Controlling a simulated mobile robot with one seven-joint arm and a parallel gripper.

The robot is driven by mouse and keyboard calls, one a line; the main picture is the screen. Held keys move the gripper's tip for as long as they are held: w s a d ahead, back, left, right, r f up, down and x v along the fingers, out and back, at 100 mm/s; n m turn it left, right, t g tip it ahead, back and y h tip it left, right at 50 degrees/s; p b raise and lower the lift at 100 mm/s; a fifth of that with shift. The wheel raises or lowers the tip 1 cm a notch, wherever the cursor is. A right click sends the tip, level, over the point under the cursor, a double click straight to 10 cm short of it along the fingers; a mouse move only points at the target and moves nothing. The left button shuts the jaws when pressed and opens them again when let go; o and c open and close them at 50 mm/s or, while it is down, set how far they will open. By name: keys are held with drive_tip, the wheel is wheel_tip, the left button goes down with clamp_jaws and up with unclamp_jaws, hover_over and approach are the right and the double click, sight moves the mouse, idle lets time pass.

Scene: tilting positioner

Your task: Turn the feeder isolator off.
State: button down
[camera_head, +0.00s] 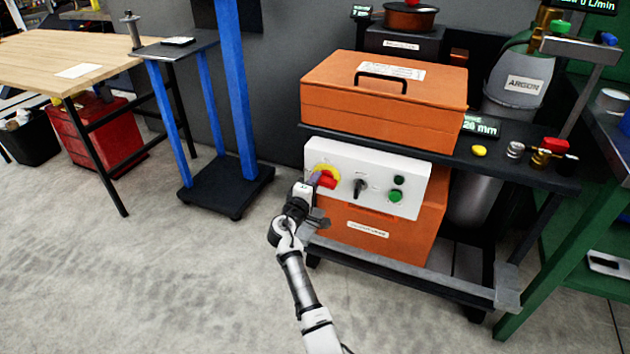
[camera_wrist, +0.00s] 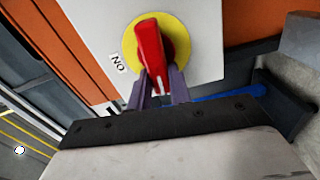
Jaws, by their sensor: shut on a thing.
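The feeder isolator is a red rotary handle (camera_wrist: 150,57) on a round yellow plate (camera_wrist: 179,45), set in a white control panel (camera_wrist: 205,63). In the wrist view a label reading "ON" (camera_wrist: 118,63) is beside the yellow plate. In the head view the red handle (camera_head: 328,181) shows at the left end of the white panel (camera_head: 375,200). My gripper (camera_wrist: 158,88) is at the handle, with its purple-grey fingers shut on the handle's near end. In the head view my gripper (camera_head: 314,182) partly covers the yellow plate.
A black selector knob (camera_head: 360,187) and a green button (camera_head: 395,196) sit right of the isolator. An orange box (camera_head: 385,110) is above the panel. The dark cart shelf (camera_head: 480,160) juts out right. Open concrete floor (camera_head: 150,270) lies left.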

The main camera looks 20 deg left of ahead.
drive_tip(key=shift+n, duration=0.6)
drive_tip(key=c, duration=1.3)
unclamp_jaws()
drive_tip(key=shift+f, duration=0.1)
drive_tip(key=s, duration=1.3)
drive_tip(key=shift+s+a, duration=0.25)
drive_tip(key=shift+s, duration=0.15)
